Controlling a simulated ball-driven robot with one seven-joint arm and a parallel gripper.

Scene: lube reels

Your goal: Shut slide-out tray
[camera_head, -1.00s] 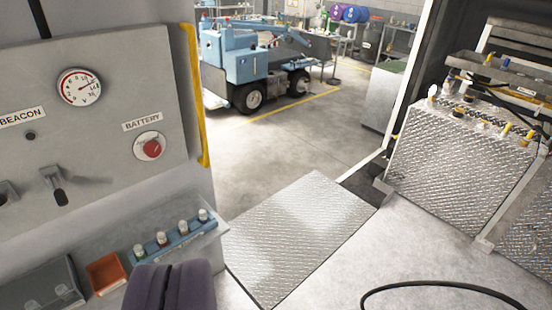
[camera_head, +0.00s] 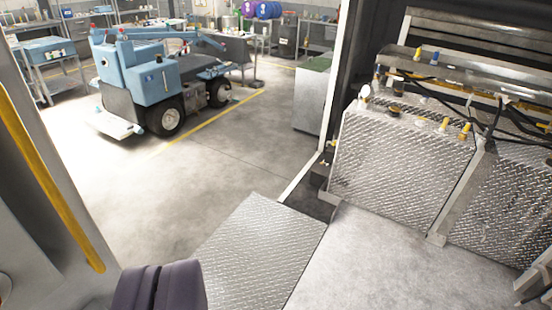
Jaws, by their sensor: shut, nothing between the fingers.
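No part is clearly recognisable as the slide-out tray. A flat diamond-plate panel (camera_head: 262,248) lies level at the doorway, in the lower middle; I cannot tell whether it is the tray or a step. My gripper (camera_head: 157,284) shows at the bottom left as two dark purple fingers pressed together, shut and empty. It appears left of the panel in the picture, and I see no clear contact. The panel's lower left part is hidden behind the gripper.
Diamond-plate boxes (camera_head: 400,160) with fittings and hoses stand at the right beside bare floor (camera_head: 390,265). A yellow handrail (camera_head: 50,180) runs along the left wall. Beyond the doorway, a blue vehicle (camera_head: 160,85) stands on open concrete.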

